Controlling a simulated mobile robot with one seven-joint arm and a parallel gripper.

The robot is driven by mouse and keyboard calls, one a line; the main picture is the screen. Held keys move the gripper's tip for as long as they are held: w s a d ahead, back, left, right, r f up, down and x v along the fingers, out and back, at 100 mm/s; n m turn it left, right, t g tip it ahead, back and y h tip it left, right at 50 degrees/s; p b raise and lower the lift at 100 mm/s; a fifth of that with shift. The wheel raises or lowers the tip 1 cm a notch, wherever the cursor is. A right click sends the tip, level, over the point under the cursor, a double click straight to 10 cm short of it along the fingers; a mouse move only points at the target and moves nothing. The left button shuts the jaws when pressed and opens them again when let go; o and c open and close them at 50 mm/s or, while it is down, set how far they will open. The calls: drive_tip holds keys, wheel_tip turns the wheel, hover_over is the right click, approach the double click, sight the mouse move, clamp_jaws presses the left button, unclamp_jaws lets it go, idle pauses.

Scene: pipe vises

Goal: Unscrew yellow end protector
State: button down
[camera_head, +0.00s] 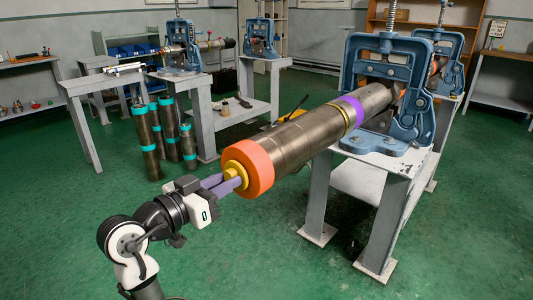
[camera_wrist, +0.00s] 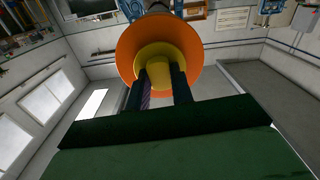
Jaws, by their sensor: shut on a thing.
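The yellow end protector (camera_head: 235,174) sits in the near end of a long steel pipe (camera_head: 295,143). An orange ring (camera_head: 258,166) surrounds it at that end. In the wrist view the protector (camera_wrist: 158,70) shows as a yellow stepped knob in the middle of the orange ring (camera_wrist: 128,52). My gripper (camera_head: 226,183) reaches the protector from the left and is shut on its knob. In the wrist view my two dark fingers (camera_wrist: 162,80) lie on either side of the knob. The finger contact is partly hidden.
Blue vises (camera_head: 388,85) on a grey stand (camera_head: 378,215) hold the pipe, which overhangs toward me. Several upright pipes with teal bands (camera_head: 148,143) stand on the floor at the left, beside a grey table (camera_head: 85,85). The green floor (camera_head: 250,255) below the pipe end is clear.

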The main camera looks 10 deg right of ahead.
drive_tip(key=shift+r+n+p, duration=0.1)
drive_tip(key=shift+n+p, duration=1.3)
drive_tip(key=shift+p, duration=0.25)
drive_tip(key=shift+n+p, duration=0.5)
drive_tip(key=shift+p, duration=0.05)
drive_tip(key=shift+n+p, duration=1.7)
drive_tip(key=shift+p, duration=0.6)
drive_tip(key=shift+n+p, duration=1.8)
drive_tip(key=shift+p, duration=0.9)
drive_tip(key=shift+n+p, duration=1.7)
drive_tip(key=shift+p, duration=1)
drive_tip(key=c, duration=2)
unclamp_jaws()
clamp_jaws()
drive_tip(key=shift+a, duration=0.1)
